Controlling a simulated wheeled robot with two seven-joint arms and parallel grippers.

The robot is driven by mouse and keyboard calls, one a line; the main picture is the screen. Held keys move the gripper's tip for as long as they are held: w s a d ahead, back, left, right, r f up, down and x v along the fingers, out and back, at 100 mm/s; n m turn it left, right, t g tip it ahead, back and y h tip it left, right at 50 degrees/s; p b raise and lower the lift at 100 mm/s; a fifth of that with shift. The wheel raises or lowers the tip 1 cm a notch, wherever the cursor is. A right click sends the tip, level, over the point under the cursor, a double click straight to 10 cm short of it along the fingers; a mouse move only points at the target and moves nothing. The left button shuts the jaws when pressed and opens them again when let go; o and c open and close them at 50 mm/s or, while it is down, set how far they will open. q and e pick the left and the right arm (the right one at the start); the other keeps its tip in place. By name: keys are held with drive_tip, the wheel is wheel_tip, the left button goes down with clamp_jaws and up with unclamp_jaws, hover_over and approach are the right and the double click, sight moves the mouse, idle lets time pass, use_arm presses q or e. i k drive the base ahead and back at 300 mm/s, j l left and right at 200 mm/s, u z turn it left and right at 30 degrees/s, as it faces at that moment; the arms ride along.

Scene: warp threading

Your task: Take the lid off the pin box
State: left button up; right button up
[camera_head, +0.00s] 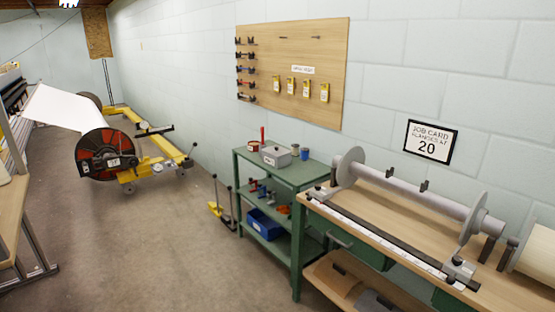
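A small grey box (275,157) with a white label on its front stands on the top shelf of the green cart (310,172). It looks like the pin box. Its top looks closed, with a small raised part on it, but it is too small to make out the lid's edge. Neither of my grippers is in view.
A blue container (305,154) and a red upright item (262,136) stand near the box. The wooden bench (500,285) with a flanged roller (415,197) adjoins the cart on the right. A yellow-framed roll carrier (160,150) stands at the left. The floor (150,240) between is clear.

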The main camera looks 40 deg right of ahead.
sight(276, 151)
drive_tip(key=i+l+z, duration=0.15)
drive_tip(key=i, duration=0.35)
drive_tip(key=i+l+z, duration=0.15)
drive_tip(key=i, duration=0.4)
drive_tip(key=i+l+z, duration=0.15)
drive_tip(key=i, duration=0.35)
